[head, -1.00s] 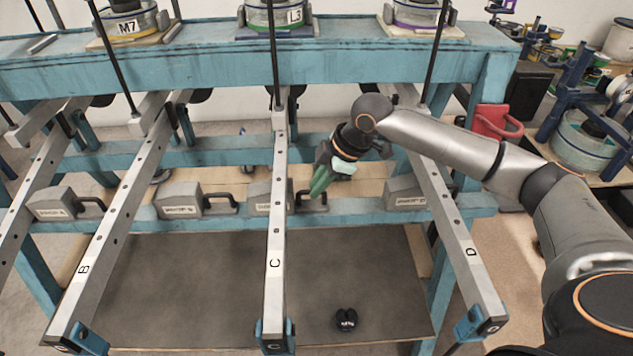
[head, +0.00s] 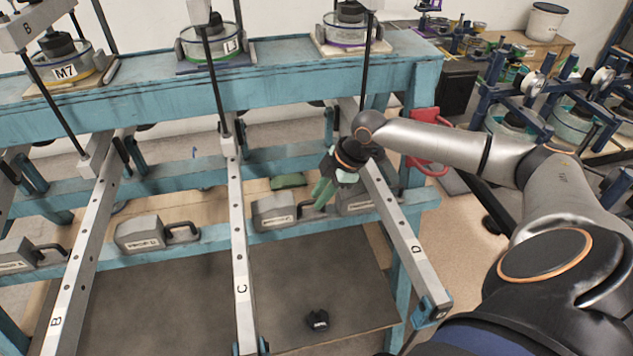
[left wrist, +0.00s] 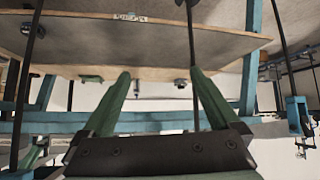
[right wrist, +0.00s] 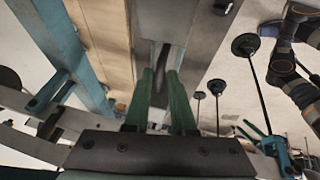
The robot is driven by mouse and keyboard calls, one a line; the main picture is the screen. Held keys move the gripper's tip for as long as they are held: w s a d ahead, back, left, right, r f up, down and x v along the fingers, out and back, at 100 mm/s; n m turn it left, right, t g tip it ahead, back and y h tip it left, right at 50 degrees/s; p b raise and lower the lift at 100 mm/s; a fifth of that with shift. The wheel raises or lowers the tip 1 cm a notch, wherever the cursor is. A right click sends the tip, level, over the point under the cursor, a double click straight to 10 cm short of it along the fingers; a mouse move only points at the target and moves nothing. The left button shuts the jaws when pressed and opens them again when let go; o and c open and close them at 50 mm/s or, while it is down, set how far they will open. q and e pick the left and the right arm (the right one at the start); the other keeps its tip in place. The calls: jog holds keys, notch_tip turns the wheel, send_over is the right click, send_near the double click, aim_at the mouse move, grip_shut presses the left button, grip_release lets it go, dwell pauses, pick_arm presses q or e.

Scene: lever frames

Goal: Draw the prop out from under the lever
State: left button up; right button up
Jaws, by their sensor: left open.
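The prop, a grey block (head: 273,211) with a black handle (head: 309,207), sits on the blue rail just right of lever C (head: 238,230) in the head view. A gap shows between block and lever there. My right gripper (head: 321,193) is at the handle, its green fingers closed around it. In the right wrist view the fingers (right wrist: 161,78) stand close together with a dark bar between them. My left gripper (left wrist: 160,76) is open and empty in the left wrist view, away from the prop. The head view does not show it.
Another grey block (head: 355,201) stands close right of the prop, near lever D (head: 408,245). A third block (head: 140,233) stands near lever B (head: 85,240). A black knob (head: 317,320) lies on the dark panel below. Weight pots stand on the blue beam (head: 270,85).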

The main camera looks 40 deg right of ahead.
jog(key=shift+o, duration=1.4)
jog(key=shift+a, duration=0.15)
jog(key=shift+r, duration=0.1)
jog(key=v, duration=1.2)
jog(key=shift+r, duration=0.2)
